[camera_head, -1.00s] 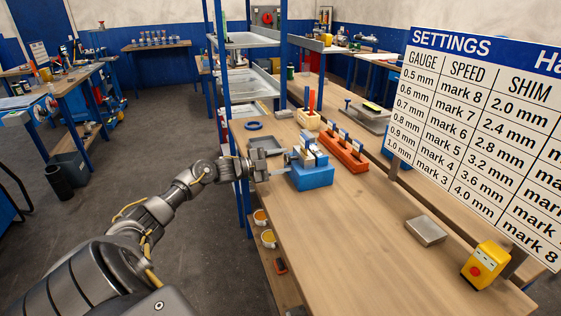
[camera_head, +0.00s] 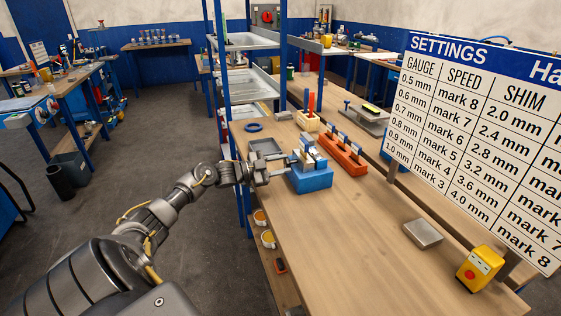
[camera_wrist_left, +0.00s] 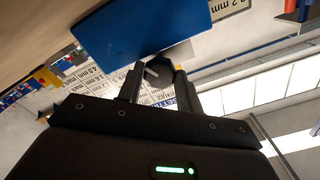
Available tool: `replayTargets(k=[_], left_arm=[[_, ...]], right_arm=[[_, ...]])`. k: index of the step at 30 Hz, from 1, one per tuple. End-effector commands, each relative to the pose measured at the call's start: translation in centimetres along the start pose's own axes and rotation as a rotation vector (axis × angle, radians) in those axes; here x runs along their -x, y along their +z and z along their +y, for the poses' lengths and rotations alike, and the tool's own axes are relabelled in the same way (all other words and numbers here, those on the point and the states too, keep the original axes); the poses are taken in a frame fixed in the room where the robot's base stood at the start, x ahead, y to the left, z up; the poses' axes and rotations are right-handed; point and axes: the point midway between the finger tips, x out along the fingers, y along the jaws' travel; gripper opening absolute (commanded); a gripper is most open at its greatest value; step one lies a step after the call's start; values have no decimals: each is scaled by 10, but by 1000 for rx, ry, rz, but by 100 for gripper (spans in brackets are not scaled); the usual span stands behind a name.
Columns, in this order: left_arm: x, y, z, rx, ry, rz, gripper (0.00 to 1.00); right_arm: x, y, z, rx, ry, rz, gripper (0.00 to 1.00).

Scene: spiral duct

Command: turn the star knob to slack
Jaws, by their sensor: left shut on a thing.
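A blue block-shaped base (camera_head: 313,180) stands on the bench with pale metal parts (camera_head: 307,150) on top. My left gripper (camera_head: 284,172) is at its left side, its two fingers spread around something small. The wrist view shows the blue base (camera_wrist_left: 145,30) upside down, with the left gripper's fingers (camera_wrist_left: 160,85) below it. A small grey rod-like part (camera_wrist_left: 151,72) shows between the fingers, which I take for the star knob. Its star shape and any slack mark are not clear. My right gripper is not in view.
A grey tray (camera_head: 266,147) lies behind my gripper. An orange rack (camera_head: 344,157) stands right of the base. A settings board (camera_head: 480,130) stands at right, near a yellow box with a red button (camera_head: 478,268) and a grey plate (camera_head: 423,234). The front bench (camera_head: 345,255) is clear.

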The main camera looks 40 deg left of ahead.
Motion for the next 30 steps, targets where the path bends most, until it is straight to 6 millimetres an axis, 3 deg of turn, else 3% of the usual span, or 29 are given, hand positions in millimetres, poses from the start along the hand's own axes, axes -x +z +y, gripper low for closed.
replayTargets(k=[30], left_arm=[[0,-3,-3,967,-2,1,12]], right_arm=[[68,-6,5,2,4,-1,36]])
